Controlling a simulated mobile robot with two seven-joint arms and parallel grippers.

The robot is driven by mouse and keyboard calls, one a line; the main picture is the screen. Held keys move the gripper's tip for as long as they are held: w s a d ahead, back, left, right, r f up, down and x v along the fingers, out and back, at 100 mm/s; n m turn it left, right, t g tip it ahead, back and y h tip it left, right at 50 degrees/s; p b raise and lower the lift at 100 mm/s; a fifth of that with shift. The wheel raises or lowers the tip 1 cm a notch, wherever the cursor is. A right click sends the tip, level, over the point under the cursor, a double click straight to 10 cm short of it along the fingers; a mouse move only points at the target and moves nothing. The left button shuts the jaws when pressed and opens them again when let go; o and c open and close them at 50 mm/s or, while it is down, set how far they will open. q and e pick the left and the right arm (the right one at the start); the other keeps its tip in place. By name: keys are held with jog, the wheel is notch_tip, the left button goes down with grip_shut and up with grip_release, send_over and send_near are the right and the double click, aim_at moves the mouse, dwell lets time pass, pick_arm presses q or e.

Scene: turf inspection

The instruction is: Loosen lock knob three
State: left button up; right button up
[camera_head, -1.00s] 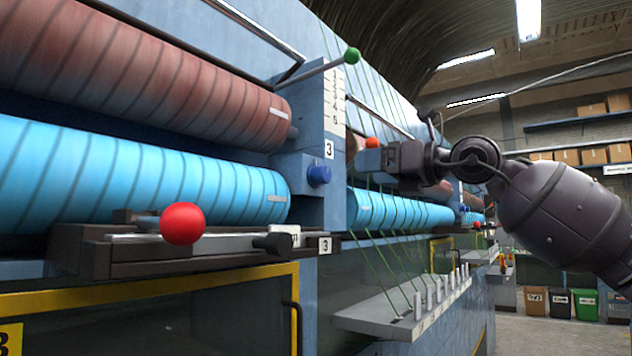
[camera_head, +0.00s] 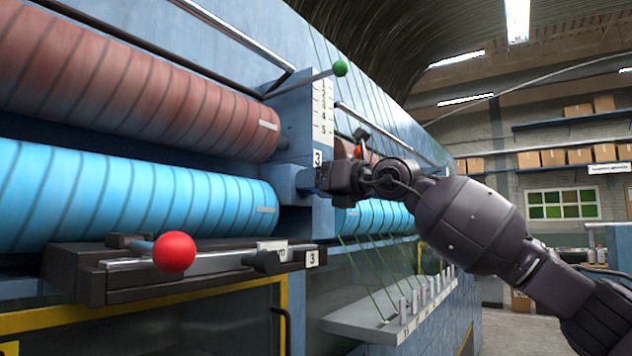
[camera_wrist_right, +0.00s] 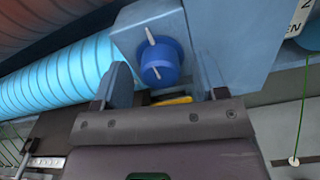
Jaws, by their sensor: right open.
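The blue lock knob (camera_wrist_right: 160,62) shows in the right wrist view, a round knob with a pale pin across it, on a blue-grey bracket (camera_wrist_right: 132,34). In the head view it is hidden behind my right gripper (camera_head: 306,180), which is at the bracket just below the number 3 label (camera_head: 317,158). In the wrist view the two fingers of my right gripper (camera_wrist_right: 163,84) are apart, pointing at the knob, one to each side of its lower part. I cannot tell whether they touch it. Nothing is held. My left gripper is not in view.
Brown (camera_head: 130,85) and bright blue (camera_head: 130,195) rollers lie left of the bracket. A red ball handle (camera_head: 174,252) stands on the dark rail below, and a green-tipped lever (camera_head: 340,68) sticks out above. A shelf with several pegs (camera_head: 385,318) is below right.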

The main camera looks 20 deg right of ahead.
jog(key=shift+w, duration=0.1)
jog(key=shift+c, duration=0.4)
jog(key=c, duration=0.9)
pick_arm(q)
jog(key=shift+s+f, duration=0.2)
pick_arm(e)
jog(key=shift+o, duration=0.2)
